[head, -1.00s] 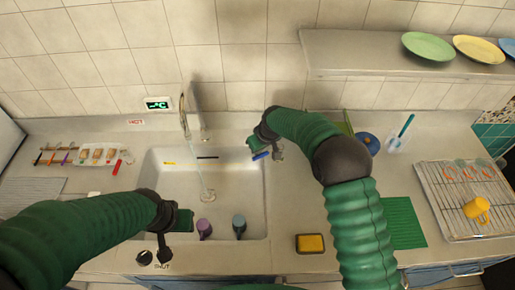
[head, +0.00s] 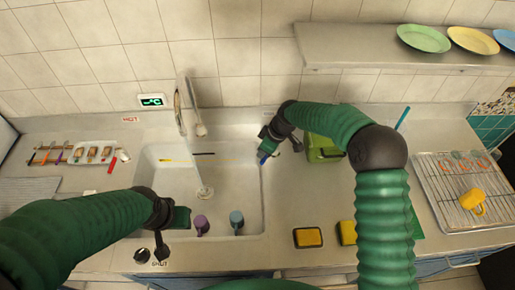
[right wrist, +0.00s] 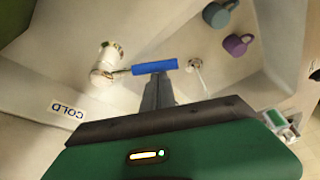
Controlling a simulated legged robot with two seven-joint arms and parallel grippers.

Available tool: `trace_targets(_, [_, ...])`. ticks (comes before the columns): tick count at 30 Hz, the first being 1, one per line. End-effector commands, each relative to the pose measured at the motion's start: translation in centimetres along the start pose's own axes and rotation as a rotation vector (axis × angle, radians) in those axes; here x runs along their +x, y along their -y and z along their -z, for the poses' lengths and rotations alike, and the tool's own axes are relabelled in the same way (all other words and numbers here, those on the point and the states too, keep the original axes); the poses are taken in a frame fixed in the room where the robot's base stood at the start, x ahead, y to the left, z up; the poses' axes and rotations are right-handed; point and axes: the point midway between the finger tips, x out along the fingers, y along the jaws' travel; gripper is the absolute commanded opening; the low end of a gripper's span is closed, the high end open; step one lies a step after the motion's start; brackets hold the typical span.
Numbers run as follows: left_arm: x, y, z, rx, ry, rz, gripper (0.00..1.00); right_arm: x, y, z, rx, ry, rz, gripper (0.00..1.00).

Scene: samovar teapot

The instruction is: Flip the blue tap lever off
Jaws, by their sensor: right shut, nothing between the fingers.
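The blue tap lever (right wrist: 155,65) is a short blue handle on a thin stem from the chrome tap body (right wrist: 107,63), beside the COLD label (right wrist: 68,110). In the right wrist view my right gripper (right wrist: 157,84) is shut and empty, its fingertips at the lever's near side; I cannot tell if they touch. In the head view my right gripper (head: 266,150) is at the sink's right edge and largely hides the lever. The chrome spout (head: 188,108) rises behind the sink (head: 225,180). My left gripper (head: 163,235) is at the sink's front left; its finger opening is unclear.
A purple mug (head: 201,224) and a blue-grey mug (head: 236,221) stand in the sink. A green container (head: 322,150) is right of my right gripper. Yellow sponges (head: 308,237) lie at the front. A dish rack (head: 450,190) is at the right.

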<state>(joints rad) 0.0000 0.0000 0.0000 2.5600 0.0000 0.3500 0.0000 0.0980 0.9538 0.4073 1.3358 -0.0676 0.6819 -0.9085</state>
Motion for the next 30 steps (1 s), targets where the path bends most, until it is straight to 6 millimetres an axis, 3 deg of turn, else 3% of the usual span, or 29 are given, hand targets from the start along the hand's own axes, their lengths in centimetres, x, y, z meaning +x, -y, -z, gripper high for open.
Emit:
trace_targets(15, [-0.1, 0.0, 0.0, 0.000, 0.000, 0.000, 0.36, -1.2, -0.3, -3.4, -0.385, -0.001, 0.142, 0.00])
trace_targets(30, [-0.1, 0.0, 0.0, 0.000, 0.000, 0.000, 0.36, -1.6, -0.6, -4.3, -0.379, 0.001, 0.139, 0.00])
